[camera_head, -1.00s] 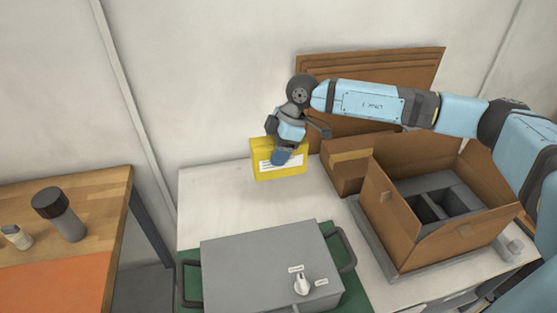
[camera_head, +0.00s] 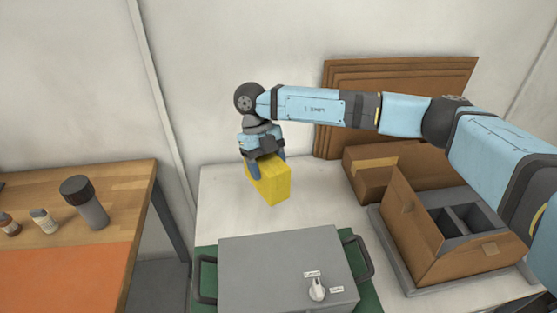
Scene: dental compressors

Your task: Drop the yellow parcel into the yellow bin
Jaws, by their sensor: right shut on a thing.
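The yellow parcel (camera_head: 273,184) is a box held by my right gripper (camera_head: 266,172) near the back left of the white table. The gripper is shut on it from above, with fingers on its sides. The parcel is turned at an angle, and whether it clears the table is hard to tell. My left gripper is not in view. No yellow bin shows in the view.
A grey metal case (camera_head: 285,265) with handles stands on a green mat (camera_head: 205,290) in front. An open cardboard box (camera_head: 455,245) with grey dividers and a closed carton (camera_head: 370,178) are at right. A wooden bench (camera_head: 125,205) with bottles is at left.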

